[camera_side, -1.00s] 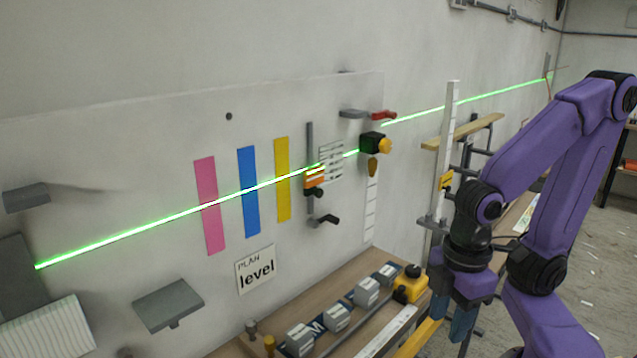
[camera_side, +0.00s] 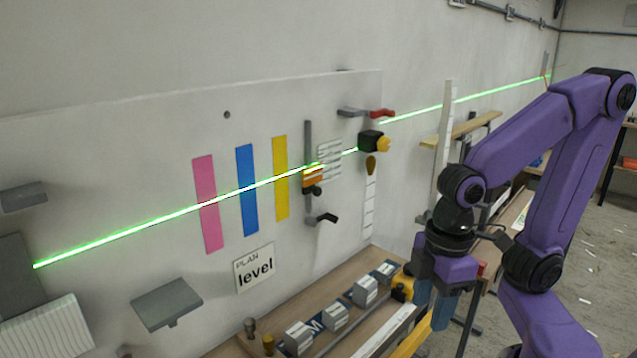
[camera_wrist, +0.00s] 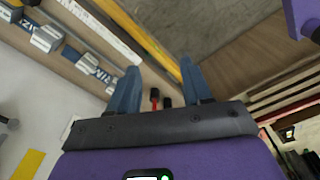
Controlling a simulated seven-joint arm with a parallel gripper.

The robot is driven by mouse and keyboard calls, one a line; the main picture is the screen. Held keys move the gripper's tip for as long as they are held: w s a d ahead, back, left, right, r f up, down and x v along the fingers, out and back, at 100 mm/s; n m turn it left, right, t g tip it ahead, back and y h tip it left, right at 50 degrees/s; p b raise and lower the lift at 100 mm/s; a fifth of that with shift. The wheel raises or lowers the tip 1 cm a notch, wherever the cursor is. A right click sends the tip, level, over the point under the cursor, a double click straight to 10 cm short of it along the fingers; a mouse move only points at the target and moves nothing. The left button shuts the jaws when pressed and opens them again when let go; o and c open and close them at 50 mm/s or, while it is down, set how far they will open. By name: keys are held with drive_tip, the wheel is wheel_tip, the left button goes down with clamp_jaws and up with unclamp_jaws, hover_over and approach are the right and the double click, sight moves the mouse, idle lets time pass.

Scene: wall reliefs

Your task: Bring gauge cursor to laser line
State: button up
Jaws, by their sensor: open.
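The green laser line (camera_side: 130,233) runs across the wall panel, rising to the right. An orange striped slider (camera_side: 313,177), which looks like the gauge cursor, sits on a dark vertical rail (camera_side: 308,135) beside a lined scale plate (camera_side: 329,152). The line crosses near its upper edge; a dark knob is at its lower end. My gripper (camera_side: 434,300) is open and empty, pointing down, right of the panel and well apart from the slider. In the wrist view its two blue fingers (camera_wrist: 158,75) are spread above the bench; the slider is not identifiable there.
A bench (camera_side: 265,345) with grey blocks and a yellow-edged rule lies below the panel. A tall white staff (camera_side: 443,140) stands behind my arm. A black box with a yellow knob (camera_side: 372,142), a red-handled lever (camera_side: 380,114) and a grey ledge (camera_side: 167,302) project from the wall.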

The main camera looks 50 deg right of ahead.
drive_tip(key=w+a+r+m+t, duration=0.1)
drive_tip(key=w+a+r+m, duration=0.15)
drive_tip(key=w+r, duration=0.5)
wheel_tip(320, 180, up, 15)
drive_tip(key=m+t, duration=0.3)
drive_tip(key=m, duration=0.6)
hover_over(319, 188)
drive_tip(key=s, duration=0.7)
drive_tip(key=shift+h, duration=0.3)
drive_tip(key=x, duration=1.7)
drive_tip(key=shift+c, duration=0.3)
drive_tip(key=shift+r, duration=0.1)
clamp_jaws()
